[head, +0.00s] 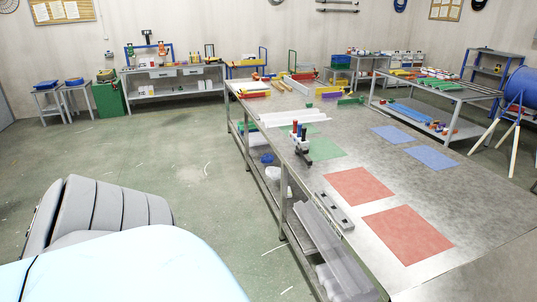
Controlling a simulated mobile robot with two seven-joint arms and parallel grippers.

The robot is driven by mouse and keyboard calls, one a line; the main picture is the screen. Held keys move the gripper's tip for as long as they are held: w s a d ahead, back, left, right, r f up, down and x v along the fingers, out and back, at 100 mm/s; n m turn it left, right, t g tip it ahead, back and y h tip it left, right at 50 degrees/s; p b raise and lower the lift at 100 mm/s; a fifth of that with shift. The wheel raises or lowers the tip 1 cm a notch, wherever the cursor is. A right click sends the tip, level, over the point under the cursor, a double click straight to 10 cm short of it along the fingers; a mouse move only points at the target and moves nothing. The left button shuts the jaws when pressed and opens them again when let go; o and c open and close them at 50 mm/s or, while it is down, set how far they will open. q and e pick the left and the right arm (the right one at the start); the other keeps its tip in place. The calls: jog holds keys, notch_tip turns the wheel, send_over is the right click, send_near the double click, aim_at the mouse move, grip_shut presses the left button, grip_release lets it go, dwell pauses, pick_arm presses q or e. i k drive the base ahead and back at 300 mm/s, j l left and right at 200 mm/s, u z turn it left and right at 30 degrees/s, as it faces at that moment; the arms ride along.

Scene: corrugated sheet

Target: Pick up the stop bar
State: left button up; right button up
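A short grey bar with dark recesses (335,210) lies on the near left edge of the long metal workbench (400,182). It looks most like the stop bar, but I cannot be sure. It lies beside the nearer red squares and nothing covers its top. Neither of my grippers shows in the head view.
Green floor (175,155) is open at left.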

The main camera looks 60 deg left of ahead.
aim_at(304, 151)
jog(key=u, duration=1.7)
jog(key=i+j+z, duration=0.1)
jog(key=z, duration=0.3)
jog(key=i+j+z, duration=0.15)
jog(key=z, duration=0.25)
jog(key=i+j+z, duration=0.2)
jog(key=z, duration=0.2)
jog(key=i+j+z, duration=0.15)
jog(key=j, duration=0.2)
jog(key=i+j+z, duration=0.15)
jog(key=j, duration=0.15)
jog(key=j+z, duration=0.2)
jog(key=j, duration=0.15)
jog(key=i+j, duration=0.1)
jog(key=j, duration=0.35)
jog(key=i+j, duration=0.1)
jog(key=j, duration=0.3)
jog(key=i+j+z, duration=0.1)
jog(key=j, duration=0.35)
jog(key=i+j, duration=0.15)
jog(key=j, duration=0.3)
jog(key=i+j, duration=0.1)
jog(key=j, duration=0.35)
jog(key=z, duration=0.05)
